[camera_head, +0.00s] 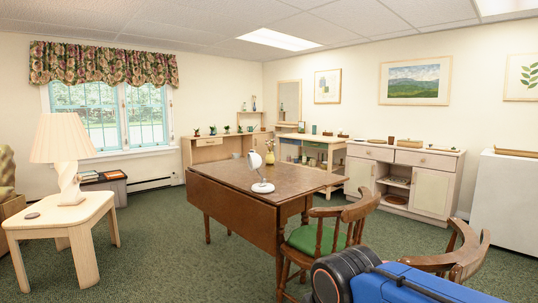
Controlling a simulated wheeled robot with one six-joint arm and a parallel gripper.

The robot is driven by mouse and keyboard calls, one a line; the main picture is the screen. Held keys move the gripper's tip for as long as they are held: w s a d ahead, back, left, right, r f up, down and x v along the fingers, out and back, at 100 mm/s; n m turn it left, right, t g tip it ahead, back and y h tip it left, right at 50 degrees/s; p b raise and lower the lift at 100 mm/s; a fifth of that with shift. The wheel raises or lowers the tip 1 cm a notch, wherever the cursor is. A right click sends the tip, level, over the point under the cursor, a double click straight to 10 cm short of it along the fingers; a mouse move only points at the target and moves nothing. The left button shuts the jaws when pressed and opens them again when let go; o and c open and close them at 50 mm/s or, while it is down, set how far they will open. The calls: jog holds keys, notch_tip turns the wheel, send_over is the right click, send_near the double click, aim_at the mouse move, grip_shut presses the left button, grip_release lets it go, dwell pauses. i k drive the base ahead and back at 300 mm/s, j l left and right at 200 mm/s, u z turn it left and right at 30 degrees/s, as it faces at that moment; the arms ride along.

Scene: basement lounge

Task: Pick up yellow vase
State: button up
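A small yellow vase (270,157) with something green in its top stands upright on the brown drop-leaf table (225,172), near the middle of the picture. It is just behind a white round-headed object on a base (261,178), which stands nearer to me on the same table. Part of my own arm, blue and black, shows at the bottom right. My gripper is not in view, so its state does not show.
A wooden chair with a green seat (313,240) stands at the table's near right side. Another wooden chair (455,258) is at the lower right. A side table (42,222) with a white lamp (65,150) stands at left. Green carpet (160,260) is clear at front left.

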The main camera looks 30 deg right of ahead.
aim_at(270, 159)
jog(key=z, duration=1.15)
jog(key=l+z, duration=0.9)
jog(key=i+l+z, duration=0.15)
jog(key=l+z, duration=0.3)
jog(key=i+l, duration=0.25)
jog(key=i, duration=0.15)
jog(key=i+l+z, duration=0.15)
jog(key=i, duration=0.25)
jog(key=i+l, duration=0.3)
jog(key=i+l+z, duration=0.15)
jog(key=i, duration=0.4)
jog(key=i+u, duration=0.25)
jog(key=i, duration=0.55)
jog(key=i+l+u, duration=0.25)
jog(key=i, duration=0.6)
jog(key=i+j+u, duration=0.15)
jog(key=i+u, duration=0.85)
jog(key=u, duration=0.15)
jog(key=i+l+u, duration=0.2)
jog(key=i+u, duration=0.2)
jog(key=i+j+u, duration=0.35)
jog(key=i, duration=0.3)
jog(key=i+u, duration=0.4)
jog(key=i, duration=0.25)
jog(key=i+j+z, duration=0.1)
jog(key=i+z, duration=0.2)
jog(key=i, duration=1.5)
